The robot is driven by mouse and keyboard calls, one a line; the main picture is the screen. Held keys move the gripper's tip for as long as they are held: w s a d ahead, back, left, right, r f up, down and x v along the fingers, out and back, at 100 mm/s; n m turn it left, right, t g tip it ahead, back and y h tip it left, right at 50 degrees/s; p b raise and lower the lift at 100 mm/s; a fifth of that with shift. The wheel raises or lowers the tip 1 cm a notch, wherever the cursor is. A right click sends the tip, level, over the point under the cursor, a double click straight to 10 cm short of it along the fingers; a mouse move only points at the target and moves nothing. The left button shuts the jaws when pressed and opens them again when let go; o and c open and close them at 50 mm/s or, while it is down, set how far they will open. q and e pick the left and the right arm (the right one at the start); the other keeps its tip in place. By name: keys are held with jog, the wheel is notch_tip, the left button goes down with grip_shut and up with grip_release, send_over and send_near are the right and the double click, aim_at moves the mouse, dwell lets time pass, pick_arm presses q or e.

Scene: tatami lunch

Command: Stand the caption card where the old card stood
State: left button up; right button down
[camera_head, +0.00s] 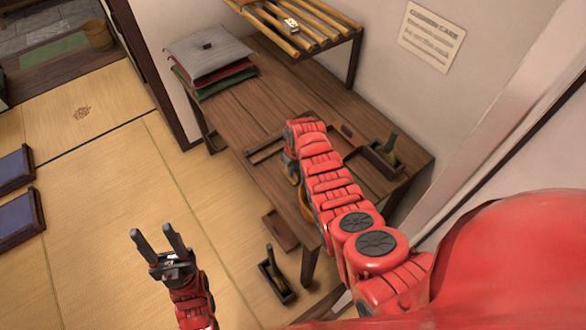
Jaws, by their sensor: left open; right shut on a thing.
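My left gripper (161,237) is open and empty, raised over the tatami at the lower left, away from the table. My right arm reaches across the wooden table (235,110) and bends down at its front edge. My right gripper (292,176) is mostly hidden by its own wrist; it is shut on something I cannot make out. A small pale card-like piece (291,25) with dark marks is on the slatted bamboo rack (318,30) at the back. I cannot tell whether it is the old card or the caption card.
Stacked cushions (207,52) fill the table's back left. A dark box (378,158) with a dark green item stands at its right. A printed notice (432,37) hangs on the wall. An orange-brown tub (306,203) and another dark box (277,284) are near the front.

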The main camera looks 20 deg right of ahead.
jog(key=shift+f, duration=0.1)
jog(key=c, duration=1.4)
grip_release()
jog(key=shift+f, duration=0.1)
jog(key=o, duration=0.4)
jog(key=shift+o, duration=0.2)
